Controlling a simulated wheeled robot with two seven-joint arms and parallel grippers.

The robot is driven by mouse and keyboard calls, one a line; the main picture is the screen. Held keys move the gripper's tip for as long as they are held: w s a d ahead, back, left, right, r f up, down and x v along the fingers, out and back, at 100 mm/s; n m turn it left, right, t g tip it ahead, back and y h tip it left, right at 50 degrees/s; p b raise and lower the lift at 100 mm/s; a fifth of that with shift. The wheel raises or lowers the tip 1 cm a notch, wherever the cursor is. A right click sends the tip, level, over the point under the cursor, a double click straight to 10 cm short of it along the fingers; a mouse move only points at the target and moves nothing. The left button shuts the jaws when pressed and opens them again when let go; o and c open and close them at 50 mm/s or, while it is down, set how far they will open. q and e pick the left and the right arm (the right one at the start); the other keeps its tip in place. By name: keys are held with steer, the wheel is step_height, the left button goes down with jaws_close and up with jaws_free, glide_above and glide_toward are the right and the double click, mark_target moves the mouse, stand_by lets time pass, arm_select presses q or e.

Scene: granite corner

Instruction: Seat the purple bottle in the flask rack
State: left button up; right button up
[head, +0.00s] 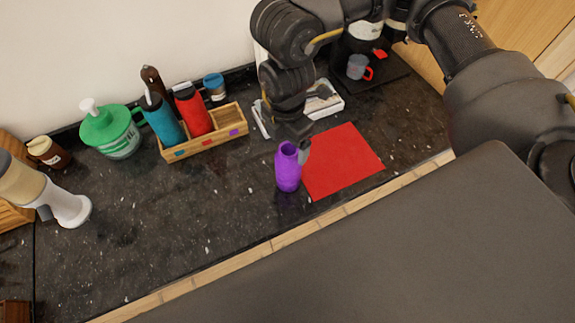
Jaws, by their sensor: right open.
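The purple bottle (288,170) stands upright on the dark granite counter, at the left edge of a red mat. My right gripper (299,146) is open at the bottle's top and points down. One finger shows beside the bottle's neck on the right; the other finger is hard to make out. The wooden flask rack (205,147) stands to the left, farther back. A teal bottle (163,120) and a red bottle (193,110) stand in its left and middle places. Its right place, by a purple mark, looks empty. My left gripper is not in view.
The red mat (345,163) lies flat right of the bottle. A green-lidded tub (112,132), a brown jar (48,152) and a blue-lidded jar (214,86) stand near the wall. The counter before the rack is clear.

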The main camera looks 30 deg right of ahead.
mark_target(288, 155)
steer(key=shift+s+f+p, duration=0.5)
steer(key=shift+s+p, duration=0.05)
steer(key=shift+p, duration=0.3)
step_height(288, 155, down, 4)
steer(key=shift+w+r+p, duration=0.15)
steer(key=shift+r+p, duration=0.05)
steer(key=shift+p, duration=0.35)
steer(key=shift+f, duration=0.15)
steer(key=c, duration=1.4)
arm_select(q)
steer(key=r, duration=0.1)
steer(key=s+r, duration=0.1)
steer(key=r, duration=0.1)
arm_select(e)
steer(key=shift+c, duration=0.2)
